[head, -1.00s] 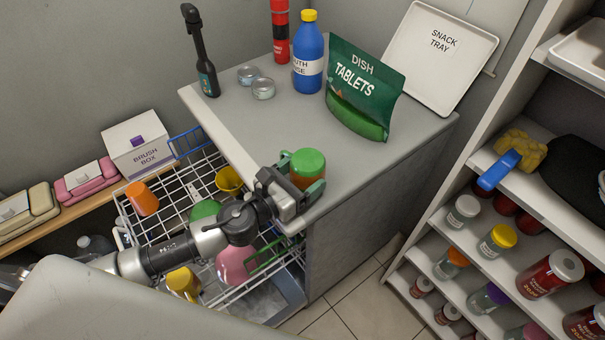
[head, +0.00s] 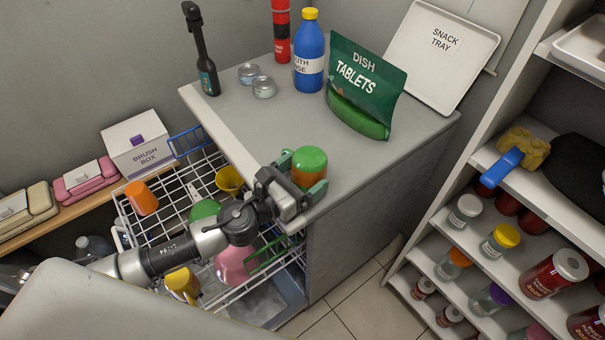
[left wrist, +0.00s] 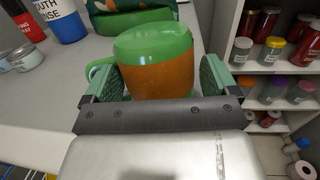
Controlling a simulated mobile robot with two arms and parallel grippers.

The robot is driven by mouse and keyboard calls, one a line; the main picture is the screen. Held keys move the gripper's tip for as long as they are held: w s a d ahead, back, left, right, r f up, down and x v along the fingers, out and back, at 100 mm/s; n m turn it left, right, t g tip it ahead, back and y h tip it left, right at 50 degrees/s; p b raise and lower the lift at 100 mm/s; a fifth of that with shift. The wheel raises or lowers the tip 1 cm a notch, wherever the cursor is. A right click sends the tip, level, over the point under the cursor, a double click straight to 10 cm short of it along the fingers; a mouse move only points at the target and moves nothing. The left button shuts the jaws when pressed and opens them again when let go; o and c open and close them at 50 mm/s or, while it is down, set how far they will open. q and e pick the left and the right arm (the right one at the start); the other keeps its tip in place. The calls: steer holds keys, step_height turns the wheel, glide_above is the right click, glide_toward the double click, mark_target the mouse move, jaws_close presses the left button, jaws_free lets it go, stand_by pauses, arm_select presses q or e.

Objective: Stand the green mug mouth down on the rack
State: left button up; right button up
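A mug with a green top face, an orange band and a green handle (head: 310,164) stands on the grey counter near its front corner. In the left wrist view the mug (left wrist: 155,70) shows a closed green face upward; I cannot tell whether this is its base or a lid. My left gripper (head: 303,178) is open, with one finger on each side of the mug; its handle shows beside the left finger. The wire rack (head: 188,172) is the pulled-out basket left of the counter, below my left arm, which hides part of it. My right gripper is not in view.
The rack holds an orange mug (head: 141,197), a yellow cup (head: 229,180), a green item (head: 204,209), a pink item (head: 234,264) and a yellow mug (head: 183,283). A dish tablets pouch (head: 364,88) and blue bottle (head: 308,55) stand behind. Shelves rise at right.

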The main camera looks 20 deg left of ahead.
arm_select(q)
steer(key=shift+o, duration=0.8)
steer(key=shift+s+f+g, duration=0.3)
steer(key=shift+f, duration=0.6)
steer(key=shift+s+f, duration=0.15)
steer(key=r+b+v, duration=0.1)
steer(key=b+v, duration=0.3)
steer(key=v, duration=0.6)
steer(key=shift+a+r, duration=0.25)
